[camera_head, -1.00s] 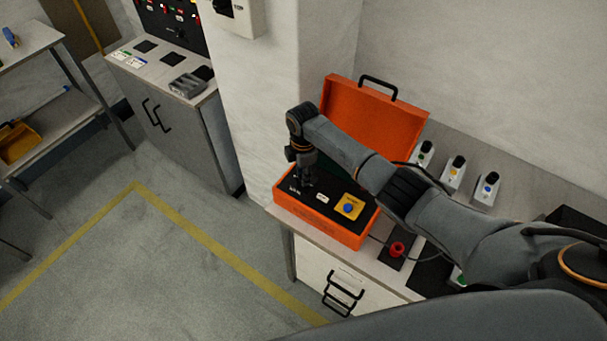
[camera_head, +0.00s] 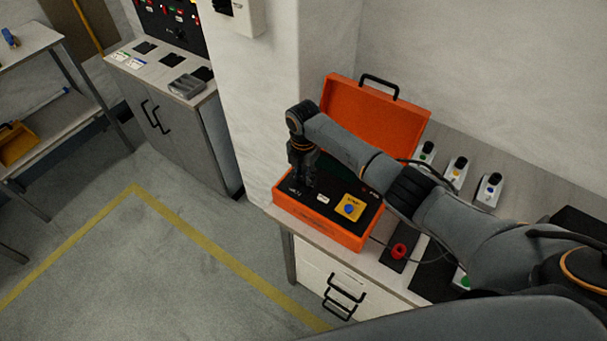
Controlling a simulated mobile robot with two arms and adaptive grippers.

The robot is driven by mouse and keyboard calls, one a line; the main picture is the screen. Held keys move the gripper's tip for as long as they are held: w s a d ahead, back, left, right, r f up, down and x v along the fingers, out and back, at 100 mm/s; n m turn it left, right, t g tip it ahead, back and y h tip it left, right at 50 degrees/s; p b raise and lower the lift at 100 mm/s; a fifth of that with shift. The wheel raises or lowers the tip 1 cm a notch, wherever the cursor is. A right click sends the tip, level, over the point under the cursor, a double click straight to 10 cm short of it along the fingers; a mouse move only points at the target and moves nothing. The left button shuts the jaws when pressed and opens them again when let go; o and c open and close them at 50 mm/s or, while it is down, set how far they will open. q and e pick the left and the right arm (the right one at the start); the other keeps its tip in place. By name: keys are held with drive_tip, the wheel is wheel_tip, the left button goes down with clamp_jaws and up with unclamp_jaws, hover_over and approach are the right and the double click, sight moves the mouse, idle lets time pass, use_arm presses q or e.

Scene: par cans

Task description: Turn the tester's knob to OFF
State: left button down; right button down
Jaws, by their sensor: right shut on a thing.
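The tester (camera_head: 318,229) is an orange case with its lid (camera_head: 372,118) open, standing on the bench. Its black panel carries a yellow plate with a blue button (camera_head: 350,208) and a small white label (camera_head: 323,198). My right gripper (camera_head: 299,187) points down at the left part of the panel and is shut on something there. The knob is not visible; the gripper covers that spot, and I cannot see which way the knob points. My left gripper is not in view.
A red button (camera_head: 399,251) sits on a black plate right of the tester, with a cable nearby. Several small grey units with black tops (camera_head: 490,187) stand along the wall. A grey cabinet (camera_head: 178,120) stands at the back left. The floor between is clear.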

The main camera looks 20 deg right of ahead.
sight(303, 178)
idle(0.4)
drive_tip(key=c, duration=1.1)
unclamp_jaws()
wheel_tip(303, 178, up, 12)
drive_tip(key=shift+r, duration=0.1)
